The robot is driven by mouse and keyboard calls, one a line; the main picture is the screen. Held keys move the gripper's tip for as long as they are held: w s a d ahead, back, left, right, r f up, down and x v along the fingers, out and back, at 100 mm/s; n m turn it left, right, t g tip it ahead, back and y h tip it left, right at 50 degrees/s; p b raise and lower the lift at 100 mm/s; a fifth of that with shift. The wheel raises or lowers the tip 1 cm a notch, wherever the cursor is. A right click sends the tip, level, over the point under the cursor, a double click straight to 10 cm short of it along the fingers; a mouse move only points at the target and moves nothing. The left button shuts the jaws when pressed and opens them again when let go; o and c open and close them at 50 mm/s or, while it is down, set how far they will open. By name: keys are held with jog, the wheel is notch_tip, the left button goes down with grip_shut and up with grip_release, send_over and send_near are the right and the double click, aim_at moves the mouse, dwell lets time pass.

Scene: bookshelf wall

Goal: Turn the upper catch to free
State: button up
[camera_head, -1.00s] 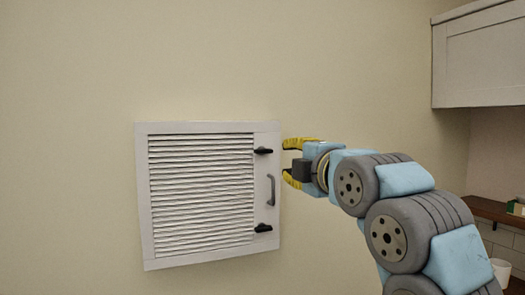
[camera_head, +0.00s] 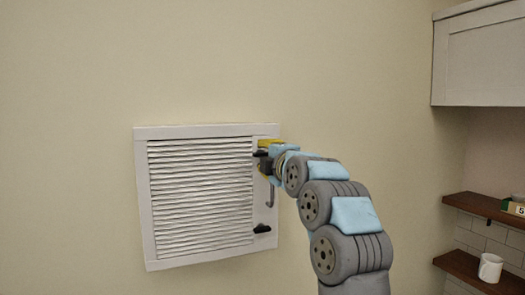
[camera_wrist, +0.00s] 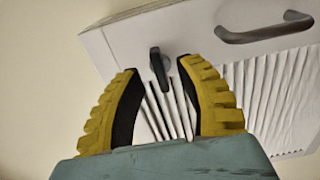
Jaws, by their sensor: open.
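The upper catch (camera_head: 261,153) is a small black lever on the right side of a white louvred panel (camera_head: 142,200). In the wrist view the upper catch (camera_wrist: 159,68) shows ahead of the fingertips, roughly between them, with its lever pointing down toward the louvres. My gripper (camera_head: 265,155) has yellow fingers and is at the catch in the head view, partly covering the panel's right edge. In the wrist view my gripper (camera_wrist: 158,68) is open, with nothing held. Whether a finger touches the catch I cannot tell.
A grey handle (camera_head: 270,196) is just below my gripper, partly hidden; it also shows in the wrist view (camera_wrist: 265,30). The lower black catch (camera_head: 262,229) is beneath it. A white cabinet (camera_head: 480,60) and wooden shelves with a mug (camera_head: 490,267) are at right.

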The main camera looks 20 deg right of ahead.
jog(key=shift+w+p, duration=0.3)
jog(key=shift+w, duration=0.7)
grip_shut()
